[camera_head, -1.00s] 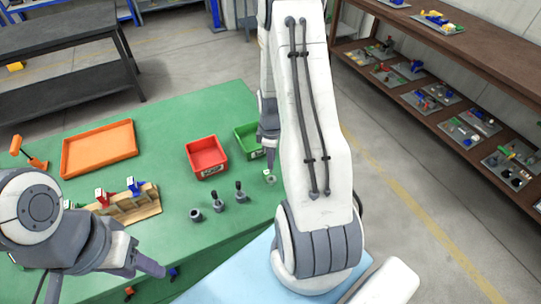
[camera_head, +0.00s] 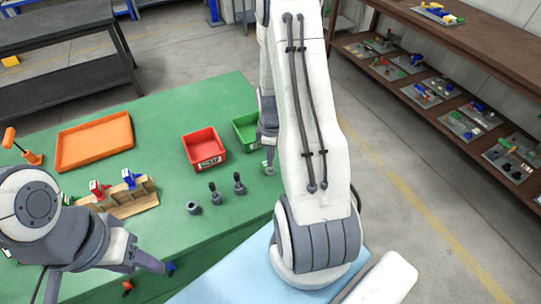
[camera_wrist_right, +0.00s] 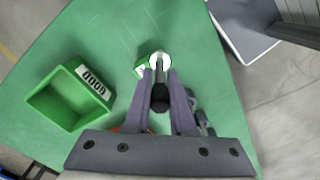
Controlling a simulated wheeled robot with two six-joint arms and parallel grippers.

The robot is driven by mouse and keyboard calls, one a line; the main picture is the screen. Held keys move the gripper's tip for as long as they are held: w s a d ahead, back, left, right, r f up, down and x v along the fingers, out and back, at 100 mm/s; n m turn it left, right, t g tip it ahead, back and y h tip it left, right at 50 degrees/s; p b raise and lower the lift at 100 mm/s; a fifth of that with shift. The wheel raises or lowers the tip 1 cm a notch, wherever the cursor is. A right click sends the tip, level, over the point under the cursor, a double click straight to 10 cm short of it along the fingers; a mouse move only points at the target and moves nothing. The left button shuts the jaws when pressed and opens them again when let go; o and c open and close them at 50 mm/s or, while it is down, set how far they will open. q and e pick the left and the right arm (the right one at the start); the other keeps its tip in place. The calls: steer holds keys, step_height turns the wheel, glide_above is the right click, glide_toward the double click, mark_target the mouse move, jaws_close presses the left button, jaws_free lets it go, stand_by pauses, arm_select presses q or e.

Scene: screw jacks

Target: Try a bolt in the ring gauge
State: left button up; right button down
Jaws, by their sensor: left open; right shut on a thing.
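My right gripper (camera_wrist_right: 161,78) is shut on a dark bolt (camera_wrist_right: 160,97), which points down between its fingers. In the head view the right gripper (camera_head: 268,138) is partly hidden by my arm. Just beyond the bolt in the wrist view is the ring gauge (camera_wrist_right: 158,61), a pale round piece with a green-and-white part beside it. It shows small in the head view (camera_head: 268,169), just below the gripper. I cannot tell whether bolt and gauge touch. My left gripper (camera_head: 152,268) is open at the table's front left, away from the gauge.
A red bin (camera_head: 204,150) and a green bin (camera_head: 245,132) stand by the right gripper. Several dark parts (camera_head: 214,196) stand in front. A wooden rack (camera_head: 128,203) and an orange tray (camera_head: 94,142) are left. The green table (camera_head: 160,120) is clear between.

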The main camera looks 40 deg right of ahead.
mark_target(271, 169)
steer(key=shift+f, duration=0.2)
steer(key=shift+f+b, duration=1.6)
steer(key=shift+f, duration=0.3)
steer(key=shift+r, duration=0.1)
stand_by(0.4)
steer(key=shift+r+p, duration=2.75)
steer(key=shift+r, duration=0.4)
steer(key=shift+a, duration=0.1)
